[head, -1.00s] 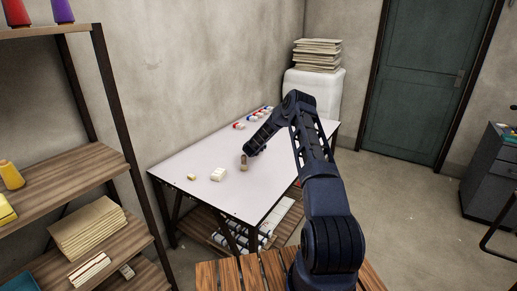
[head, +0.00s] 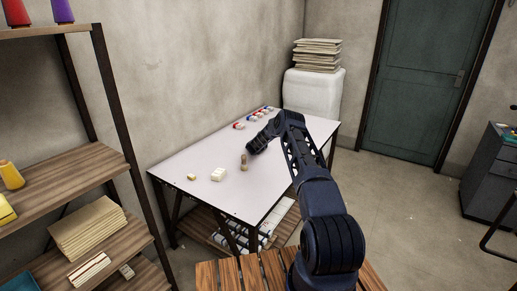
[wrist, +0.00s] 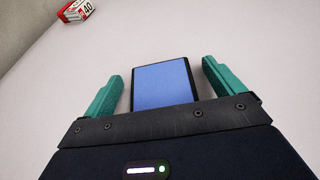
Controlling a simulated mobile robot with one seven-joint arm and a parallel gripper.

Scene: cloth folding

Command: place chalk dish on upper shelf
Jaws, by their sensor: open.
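A small cream blocky item (head: 218,174), likely the chalk dish, sits on the near left part of the white table. Its contents are too small to make out. My gripper (head: 250,150) is low over the table, to the right of and beyond that item. In the wrist view its two teal fingers (wrist: 160,85) are spread apart. A blue panel with a dark border (wrist: 163,83) shows between them; I cannot tell what it is. The item does not show in the wrist view. The rack's top visible shelf (head: 40,31) is at the left.
A small brownish upright item (head: 244,160) is close to my gripper, and a small pale block (head: 191,177) lies further left. Red, white and blue boxes (head: 240,126) line the table's back.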

